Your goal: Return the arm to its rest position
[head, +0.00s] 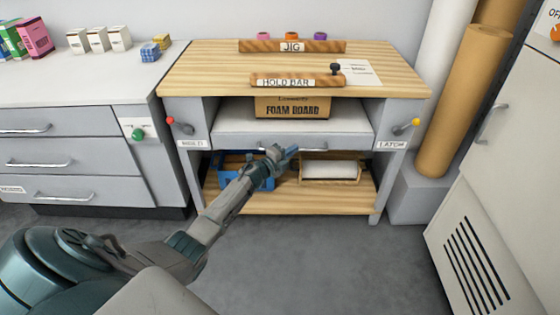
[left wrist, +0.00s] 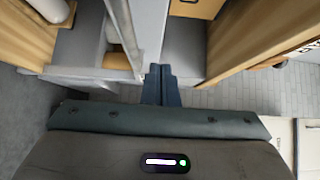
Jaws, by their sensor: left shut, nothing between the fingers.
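My left gripper (head: 286,153) reaches in from the lower left in the head view, in front of the workbench (head: 408,82). It is shut and empty, near the bar handle (head: 310,149) of the grey drawer (head: 330,140); I cannot tell whether it touches the handle. In the left wrist view the closed fingers (left wrist: 160,84) point at the bench front with nothing between them. My right gripper is not in view.
The lower shelf (head: 290,202) holds a blue crate (head: 262,184) and a wooden box with a white roll (head: 330,169). A drawer cabinet (head: 70,150) stands left, a vented cabinet (head: 510,170) right. Grey floor (head: 320,260) is clear in front.

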